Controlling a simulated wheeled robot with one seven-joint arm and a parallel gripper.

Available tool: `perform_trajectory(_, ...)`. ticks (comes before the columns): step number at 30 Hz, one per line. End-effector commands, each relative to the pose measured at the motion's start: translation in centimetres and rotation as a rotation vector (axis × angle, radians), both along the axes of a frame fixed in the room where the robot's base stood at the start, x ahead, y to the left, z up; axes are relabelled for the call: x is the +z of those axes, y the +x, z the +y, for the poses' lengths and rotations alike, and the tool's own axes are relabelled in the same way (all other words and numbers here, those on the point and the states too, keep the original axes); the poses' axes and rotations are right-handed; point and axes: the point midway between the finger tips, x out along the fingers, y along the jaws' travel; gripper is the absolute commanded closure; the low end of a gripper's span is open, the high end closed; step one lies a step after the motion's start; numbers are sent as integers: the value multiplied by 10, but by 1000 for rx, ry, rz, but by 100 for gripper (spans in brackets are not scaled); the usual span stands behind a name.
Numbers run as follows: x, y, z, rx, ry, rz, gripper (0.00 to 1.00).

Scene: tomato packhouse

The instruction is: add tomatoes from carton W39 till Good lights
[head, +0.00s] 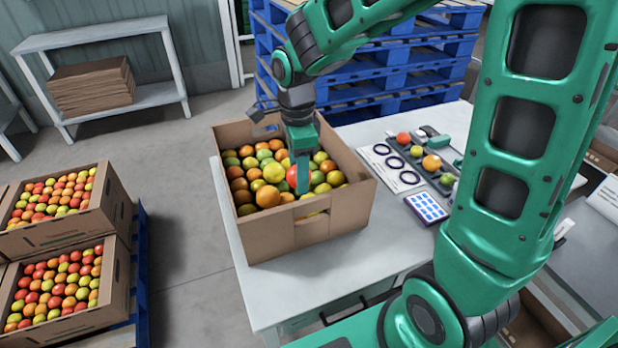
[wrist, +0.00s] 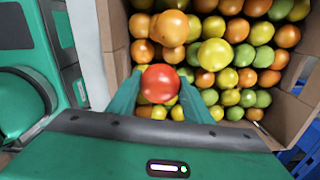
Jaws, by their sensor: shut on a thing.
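An open cardboard carton (head: 270,240) full of red, orange, yellow and green tomatoes stands on the white table; no W39 label is readable on it. My gripper (head: 302,185) reaches down into this carton. In the wrist view my gripper (wrist: 160,92) is shut on a red tomato (wrist: 160,83), one finger on each side. The red tomato also shows in the head view (head: 292,177), partly behind a finger. It is at the level of the other tomatoes; I cannot tell if it is lifted. No lamp reading Good is legible.
Right of the carton lie a dark tray (head: 408,163) with several tomatoes, a card with black rings (head: 381,149) and a blue-and-white panel (head: 426,208). More full cartons (head: 75,328) stand at the left. Blue pallets (head: 435,75) are stacked behind. My arm crosses the right side.

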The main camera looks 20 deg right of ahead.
Motion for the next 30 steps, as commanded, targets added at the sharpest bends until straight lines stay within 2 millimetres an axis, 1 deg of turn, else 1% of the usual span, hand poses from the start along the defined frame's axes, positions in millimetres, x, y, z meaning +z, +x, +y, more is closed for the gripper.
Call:
perform_trajectory(1,8,-3,11,4,1,-4,65)
perform_trajectory(6,27,-12,43,3,0,-3,65)
perform_trajectory(9,37,-16,58,2,1,-3,65)
perform_trajectory(12,43,-20,69,0,1,-2,65)
perform_trajectory(18,50,-23,80,-1,0,-1,65)
perform_trajectory(30,51,-24,83,2,0,0,65)
